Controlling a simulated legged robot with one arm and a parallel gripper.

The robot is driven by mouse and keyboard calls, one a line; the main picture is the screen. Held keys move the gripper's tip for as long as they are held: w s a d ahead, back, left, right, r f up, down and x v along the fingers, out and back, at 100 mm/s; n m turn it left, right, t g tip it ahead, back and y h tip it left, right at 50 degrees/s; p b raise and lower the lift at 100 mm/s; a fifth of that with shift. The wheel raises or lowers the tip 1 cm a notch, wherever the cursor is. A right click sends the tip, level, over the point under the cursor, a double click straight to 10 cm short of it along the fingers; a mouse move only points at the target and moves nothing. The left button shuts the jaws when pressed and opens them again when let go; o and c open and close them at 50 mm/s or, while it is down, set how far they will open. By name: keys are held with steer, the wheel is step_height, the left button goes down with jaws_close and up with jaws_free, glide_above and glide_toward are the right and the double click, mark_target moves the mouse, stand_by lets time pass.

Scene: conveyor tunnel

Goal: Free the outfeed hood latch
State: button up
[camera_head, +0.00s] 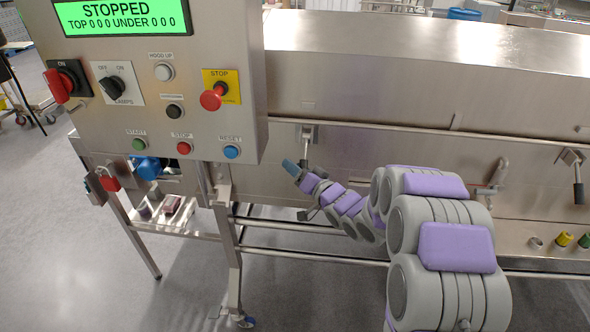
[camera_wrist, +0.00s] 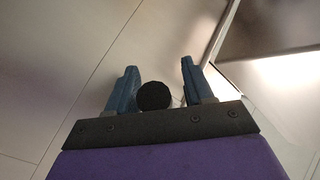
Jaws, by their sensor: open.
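A hood latch (camera_head: 307,133) with a metal bracket and a black-gripped lever hanging down sits on the steel tunnel side, just right of the control panel. My gripper (camera_head: 290,166) is beside and below this lever in the head view. In the wrist view my gripper (camera_wrist: 158,75) is open, its two blue fingers apart. A round black knob end (camera_wrist: 153,96) lies between the fingers, closer to the left one, with a gap to the right one. It looks like the lever's grip end; contact cannot be told. A second similar latch (camera_head: 571,157) is at the far right.
The control panel (camera_head: 240,60) overhangs at left, its screen reading STOPPED, with a red stop button (camera_head: 212,97). A red padlock (camera_head: 108,181) hangs below it. Rails (camera_head: 300,252) run under the tunnel. Small coloured knobs (camera_head: 564,239) are at the lower right.

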steer(key=shift+d, duration=0.5)
steer(key=shift+d+r, duration=0.1)
steer(key=shift+d, duration=0.2)
steer(key=shift+c, duration=1.6)
steer(key=shift+s+a, duration=0.1)
steer(key=shift+a, duration=0.35)
steer(key=shift+c, duration=1.4)
steer(key=shift+a, duration=0.15)
steer(key=shift+c, duration=0.9)
jaws_close()
steer(key=shift+f, duration=0.2)
